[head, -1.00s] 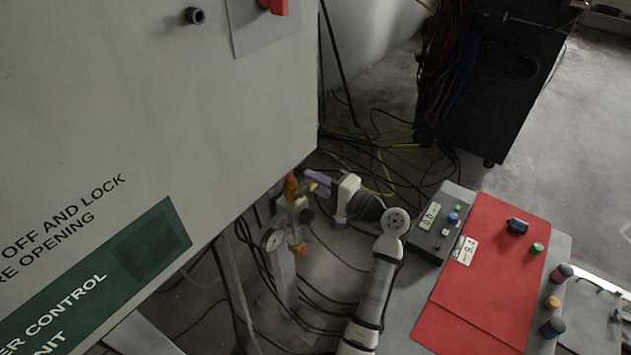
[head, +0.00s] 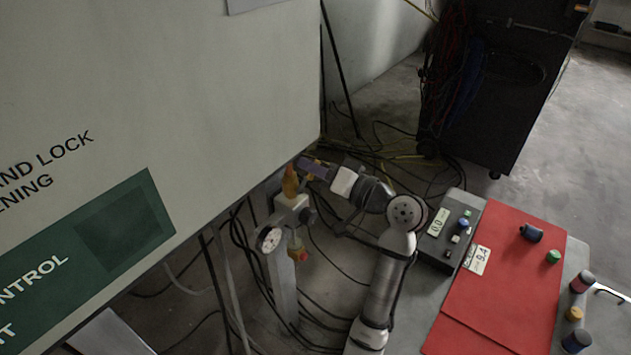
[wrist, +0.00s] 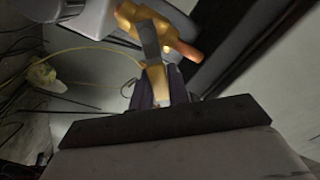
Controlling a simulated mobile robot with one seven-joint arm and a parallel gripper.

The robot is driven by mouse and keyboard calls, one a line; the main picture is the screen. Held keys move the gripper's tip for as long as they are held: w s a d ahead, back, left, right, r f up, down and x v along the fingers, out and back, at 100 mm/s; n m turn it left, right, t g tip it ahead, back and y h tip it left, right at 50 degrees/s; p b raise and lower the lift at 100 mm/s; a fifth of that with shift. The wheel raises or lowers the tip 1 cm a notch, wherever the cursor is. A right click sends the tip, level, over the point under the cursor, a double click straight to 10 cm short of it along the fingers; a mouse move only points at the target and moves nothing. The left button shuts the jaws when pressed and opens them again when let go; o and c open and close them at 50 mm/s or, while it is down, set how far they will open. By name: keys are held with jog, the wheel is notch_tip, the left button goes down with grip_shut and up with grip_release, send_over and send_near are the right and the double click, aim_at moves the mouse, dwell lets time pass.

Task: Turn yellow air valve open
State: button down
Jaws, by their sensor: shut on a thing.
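The yellow air valve (head: 290,182) stands on top of a grey post with a round gauge, beside the large cabinet's lower corner in the head view. In the wrist view its yellow body (wrist: 140,18) is at the top, with a copper-coloured end to the right. A grey lever (wrist: 148,40) runs from it to a yellow tip (wrist: 155,78). My gripper (head: 311,168) comes in from the right of the valve. In the wrist view its purple fingers (wrist: 158,88) are shut on the lever's yellow tip, one on each side. The head view shows this grip only small.
The cabinet (head: 200,80) fills the left, close to the valve. The gauge (head: 269,239) and a red-yellow knob (head: 298,254) sit below the valve. Cables (head: 400,150) lie on the floor behind. A red-topped console (head: 500,285) stands at right.

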aim_at(302, 188)
jog(key=n+b, duration=0.1)
jog(key=s+n+b, duration=0.1)
jog(key=n+b, duration=0.1)
jog(key=a+n+b, duration=0.1)
jog(key=shift+s+r+n+b, duration=0.2)
jog(key=shift+r+n+b, duration=0.15)
jog(key=shift+n+b, duration=0.05)
jog(key=n+b, duration=0.1)
jog(key=s+n+b, duration=0.1)
jog(key=n+b, duration=0.1)
jog(key=a+n+b, duration=0.1)
jog(key=shift+s+a+r+n+b, duration=0.1)
jog(key=shift+s+r+n+b, duration=0.25)
jog(key=shift+r+n, duration=0.05)
jog(key=c, duration=1.3)
grip_release()
jog(key=shift+r, duration=0.1)
jog(key=shift+c, duration=0.2)
jog(key=shift+s, duration=0.1)
jog(key=v, duration=1.3)
jog(key=shift+s+d, duration=0.2)
jog(key=shift+d, duration=0.1)
